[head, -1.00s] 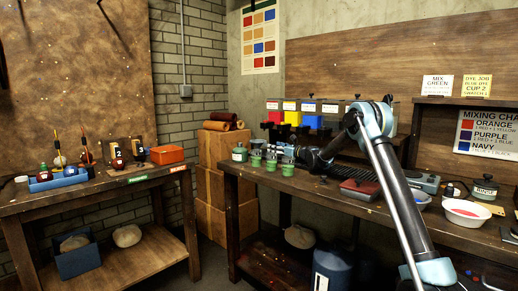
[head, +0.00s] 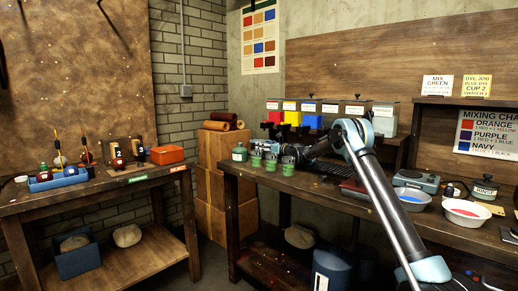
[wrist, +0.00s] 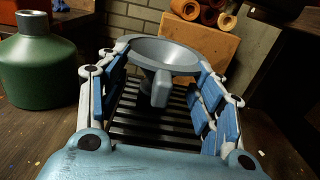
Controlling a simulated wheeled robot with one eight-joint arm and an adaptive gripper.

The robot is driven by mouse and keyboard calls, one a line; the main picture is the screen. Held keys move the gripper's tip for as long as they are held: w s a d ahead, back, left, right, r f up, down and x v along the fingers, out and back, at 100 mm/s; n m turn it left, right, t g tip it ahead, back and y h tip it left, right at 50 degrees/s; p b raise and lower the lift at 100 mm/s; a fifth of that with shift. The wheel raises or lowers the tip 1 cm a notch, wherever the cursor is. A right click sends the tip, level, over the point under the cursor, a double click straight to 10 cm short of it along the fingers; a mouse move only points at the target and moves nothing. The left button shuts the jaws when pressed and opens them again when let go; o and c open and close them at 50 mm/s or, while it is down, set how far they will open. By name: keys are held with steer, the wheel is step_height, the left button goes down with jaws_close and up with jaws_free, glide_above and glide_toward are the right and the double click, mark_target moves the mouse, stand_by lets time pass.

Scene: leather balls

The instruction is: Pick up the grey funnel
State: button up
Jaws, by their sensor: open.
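The grey funnel (wrist: 163,55) shows in the wrist view, with its wide round mouth up and its handle or spout part toward me. It stands over a black slatted rack. My gripper (wrist: 165,72) is open, its blue-padded fingers on the left and right of the funnel. The fingertips are close to the rim; I cannot tell whether they touch it. In the head view my gripper (head: 300,152) is low over the bench beside the green cups, and I cannot make out the funnel there.
A green bottle with a grey cap (wrist: 38,62) stands close left of my gripper. Several green cups (head: 270,162) line the bench's front left. Dispensers with coloured bins (head: 312,121) stand behind. Bowls (head: 466,212) and a scale (head: 416,180) are at the right.

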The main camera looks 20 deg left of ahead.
steer(key=c, duration=0.6)
